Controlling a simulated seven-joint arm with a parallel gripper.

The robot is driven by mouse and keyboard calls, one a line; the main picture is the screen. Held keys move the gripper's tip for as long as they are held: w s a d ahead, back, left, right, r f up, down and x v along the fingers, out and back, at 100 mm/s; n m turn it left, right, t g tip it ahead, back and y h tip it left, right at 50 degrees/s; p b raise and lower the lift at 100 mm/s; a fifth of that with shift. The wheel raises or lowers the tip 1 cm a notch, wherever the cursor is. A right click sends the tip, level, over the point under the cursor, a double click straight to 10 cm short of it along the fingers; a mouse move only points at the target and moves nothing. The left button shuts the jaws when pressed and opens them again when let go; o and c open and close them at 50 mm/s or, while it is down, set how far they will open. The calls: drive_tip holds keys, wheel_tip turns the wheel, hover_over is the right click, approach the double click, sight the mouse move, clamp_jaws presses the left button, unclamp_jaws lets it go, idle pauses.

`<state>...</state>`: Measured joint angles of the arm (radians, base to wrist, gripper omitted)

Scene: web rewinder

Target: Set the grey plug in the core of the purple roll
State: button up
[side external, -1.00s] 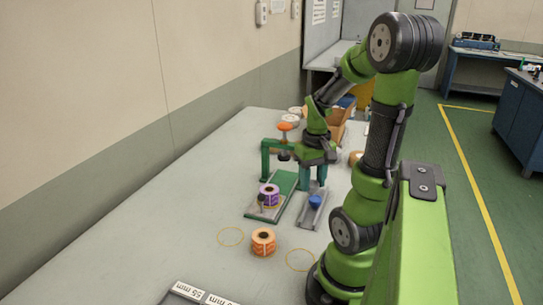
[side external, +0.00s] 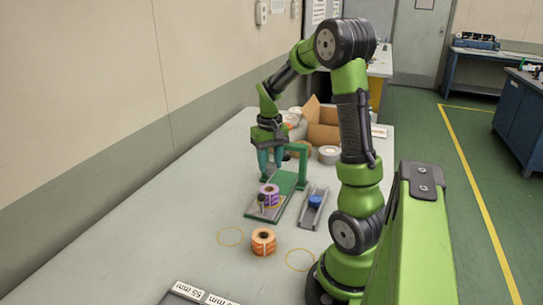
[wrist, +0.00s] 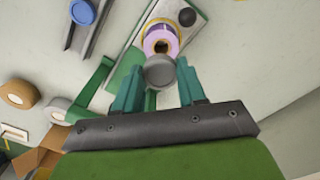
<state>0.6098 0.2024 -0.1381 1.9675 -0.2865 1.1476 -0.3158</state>
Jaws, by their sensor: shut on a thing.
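The purple roll (side external: 269,193) stands on the green-edged plate of the rewinder (side external: 284,187). In the wrist view the purple roll (wrist: 158,35) shows its open core, with no plug seen in it. My gripper (side external: 270,168) is behind the roll in the side view, higher up. In the wrist view its teal fingers (wrist: 160,82) are shut on the round grey plug (wrist: 160,71). The plug overlaps the near edge of the roll in that view, off-centre from the core.
A green frame (side external: 303,160) stands close by my gripper. A dark knob (wrist: 187,17) is beside the roll. A grey rail (side external: 312,217) holds a blue plug (side external: 315,201). An orange roll (side external: 263,241) stands nearer. A cardboard box (side external: 322,128) and more rolls are behind.

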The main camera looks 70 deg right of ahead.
drive_tip(key=shift+w+d, duration=0.1)
drive_tip(key=shift+w, duration=0.05)
drive_tip(key=shift+f, duration=1.85)
drive_tip(key=shift+f, duration=1.15)
idle(0.5)
drive_tip(key=o, duration=1.4)
drive_tip(key=shift+r, duration=3.75)
drive_tip(key=shift+m, duration=0.3)
